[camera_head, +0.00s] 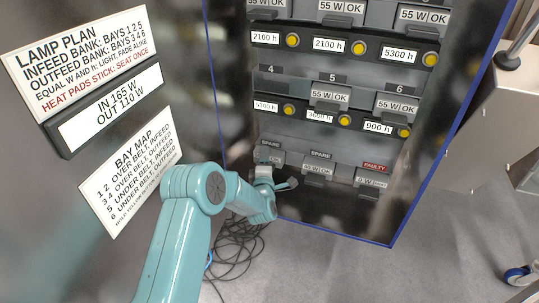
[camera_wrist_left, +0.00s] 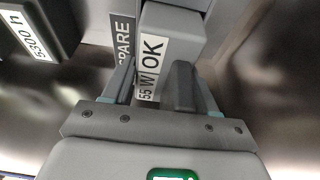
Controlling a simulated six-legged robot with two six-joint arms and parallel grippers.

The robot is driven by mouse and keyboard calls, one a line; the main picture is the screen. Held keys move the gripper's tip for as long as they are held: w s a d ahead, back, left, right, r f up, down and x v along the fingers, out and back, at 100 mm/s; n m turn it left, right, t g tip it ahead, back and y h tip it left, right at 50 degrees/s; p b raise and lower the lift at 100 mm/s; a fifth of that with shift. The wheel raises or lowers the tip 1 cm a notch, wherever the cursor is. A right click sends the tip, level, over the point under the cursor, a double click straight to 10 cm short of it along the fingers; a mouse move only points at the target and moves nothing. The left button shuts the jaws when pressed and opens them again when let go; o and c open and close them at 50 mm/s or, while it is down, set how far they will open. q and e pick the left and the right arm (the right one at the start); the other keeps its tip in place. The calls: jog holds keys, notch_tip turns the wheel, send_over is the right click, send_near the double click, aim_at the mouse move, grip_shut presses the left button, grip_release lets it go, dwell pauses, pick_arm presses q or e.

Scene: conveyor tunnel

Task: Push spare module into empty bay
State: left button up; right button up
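The left spare module (camera_head: 277,159), in the lower row of the cabinet, is partly covered by my left gripper (camera_head: 286,183) in the head view. In the left wrist view, this grey module (camera_wrist_left: 178,22) has a "55 W OK" label and a dark handle. My left gripper's fingers (camera_wrist_left: 164,88) are apart, one on each side of the label and handle; a firm hold does not show. Bay 4 (camera_head: 275,84) shows a dark front with no module label, unlike bays 5 and 6. My right gripper is in neither view.
A second spare module (camera_head: 318,169) and a module marked faulty (camera_head: 371,181) sit to the right in the lower row. Yellow buttons (camera_head: 344,121) and hour labels line the bays. Cables (camera_head: 238,248) lie on the floor. Signs (camera_head: 127,178) hang on the left wall.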

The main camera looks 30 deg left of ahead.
pick_arm(q)
jog(key=c, duration=0.5)
jog(key=o, duration=0.6)
jog(key=c, duration=0.7)
jog(key=shift+s+d+r, duration=0.1)
jog(key=shift+s+d, duration=0.1)
jog(key=shift+s, duration=0.5)
jog(key=shift+s+d, duration=0.15)
jog(key=shift+s, duration=0.55)
jog(key=shift+c, duration=0.2)
jog(key=s+d, duration=0.1)
jog(key=s, duration=0.6)
jog(key=shift+d, duration=0.3)
